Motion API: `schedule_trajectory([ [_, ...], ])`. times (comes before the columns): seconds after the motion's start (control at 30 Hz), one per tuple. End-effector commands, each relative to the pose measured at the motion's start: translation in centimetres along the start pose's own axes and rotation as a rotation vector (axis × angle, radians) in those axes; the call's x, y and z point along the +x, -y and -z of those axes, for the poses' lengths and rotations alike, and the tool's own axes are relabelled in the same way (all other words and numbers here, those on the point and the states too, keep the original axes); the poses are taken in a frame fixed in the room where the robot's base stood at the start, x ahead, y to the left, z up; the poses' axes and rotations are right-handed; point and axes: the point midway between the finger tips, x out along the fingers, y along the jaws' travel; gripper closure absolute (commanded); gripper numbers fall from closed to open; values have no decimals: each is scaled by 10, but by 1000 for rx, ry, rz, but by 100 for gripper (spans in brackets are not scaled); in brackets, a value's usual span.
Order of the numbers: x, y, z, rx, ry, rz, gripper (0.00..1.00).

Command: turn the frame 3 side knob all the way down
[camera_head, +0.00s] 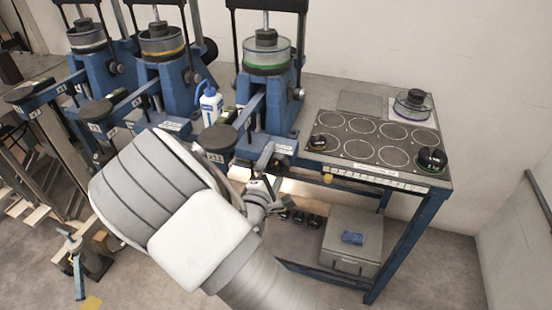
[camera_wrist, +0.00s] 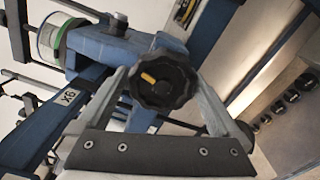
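Frame 3 (camera_head: 267,100) is the rightmost blue lever frame, with a green-ringed clear cup on it. A black lobed knob (camera_wrist: 170,88) fills the middle of the wrist view. A short yellow mark sits left of the centre of its face. My gripper (camera_head: 262,195) is low in front of frame 3. In the wrist view, the two fingers of my gripper (camera_wrist: 165,88) are spread, one on each side of the knob. Their tips are partly hidden at its rim, so I cannot tell whether they touch it.
Two more blue lever frames (camera_head: 165,75) stand to the left. A white and blue bottle (camera_head: 211,105) stands between frames 2 and 3. A bench (camera_head: 335,110) with a round-marked plate is to the right.

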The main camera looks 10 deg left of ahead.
Motion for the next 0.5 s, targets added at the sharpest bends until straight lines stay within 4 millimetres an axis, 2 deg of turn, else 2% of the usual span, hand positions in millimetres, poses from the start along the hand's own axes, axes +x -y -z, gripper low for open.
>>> schedule_trajectory([
  [0.23,-4,1,-1,1,2,3,0],
  [0.5,-36,0,-2,0,3,4,0],
])
